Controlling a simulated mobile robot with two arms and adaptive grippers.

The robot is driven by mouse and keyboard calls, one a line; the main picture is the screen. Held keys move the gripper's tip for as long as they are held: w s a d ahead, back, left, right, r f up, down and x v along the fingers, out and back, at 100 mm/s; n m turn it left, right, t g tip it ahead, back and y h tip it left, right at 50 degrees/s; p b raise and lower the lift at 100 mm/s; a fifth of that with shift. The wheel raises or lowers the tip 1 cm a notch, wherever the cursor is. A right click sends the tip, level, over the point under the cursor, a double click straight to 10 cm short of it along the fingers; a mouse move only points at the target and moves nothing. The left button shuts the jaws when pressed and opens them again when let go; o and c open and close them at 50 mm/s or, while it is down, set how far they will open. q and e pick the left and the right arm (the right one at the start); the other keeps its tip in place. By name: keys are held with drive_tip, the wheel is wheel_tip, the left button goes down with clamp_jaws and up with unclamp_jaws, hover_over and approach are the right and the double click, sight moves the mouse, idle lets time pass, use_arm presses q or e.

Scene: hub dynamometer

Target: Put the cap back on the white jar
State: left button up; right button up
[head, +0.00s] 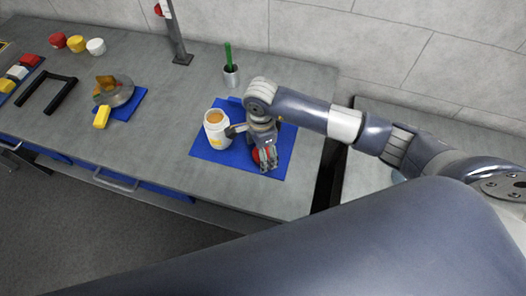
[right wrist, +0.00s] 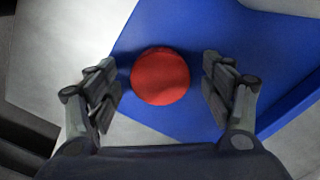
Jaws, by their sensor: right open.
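The white jar (head: 217,129) stands upright and uncapped on a blue mat (head: 212,154), with orange-brown contents showing at its mouth. The red cap (head: 257,154) lies on the mat to the right of the jar, partly hidden behind my right gripper (head: 266,160). In the right wrist view the red cap (right wrist: 160,76) shows round and whole between the two fingers of my right gripper (right wrist: 163,88). The fingers are open, with a gap on each side of the cap. My left gripper is not in view.
A cup with a green stick (head: 231,76) and a post stand (head: 181,58) are behind the jar. Red, yellow and white items and a black frame (head: 46,94) lie farther left. The grey worktop (head: 175,120) is clear left of the jar.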

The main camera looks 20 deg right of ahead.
drive_tip(key=c, duration=0.7)
drive_tip(key=shift+r, duration=0.1)
drive_tip(key=shift+c, duration=0.2)
drive_tip(key=shift+r+b, duration=0.4)
drive_tip(key=shift+r, duration=0.1)
drive_tip(key=shift+s+r+b, duration=0.2)
drive_tip(key=shift+r+b, duration=0.15)
drive_tip(key=shift+r, duration=0.2)
drive_tip(key=shift+s+r+b, duration=0.15)
drive_tip(key=shift+r+b, duration=0.15)
drive_tip(key=shift+r, duration=0.25)
drive_tip(key=s+b, duration=0.1)
drive_tip(key=s, duration=0.4)
drive_tip(key=s+r+b, duration=0.1)
drive_tip(key=s, duration=0.4)
drive_tip(key=s+b, duration=0.2)
drive_tip(key=s, duration=0.3)
drive_tip(key=shift+s+d+r, duration=0.2)
drive_tip(key=shift+r, duration=0.15)
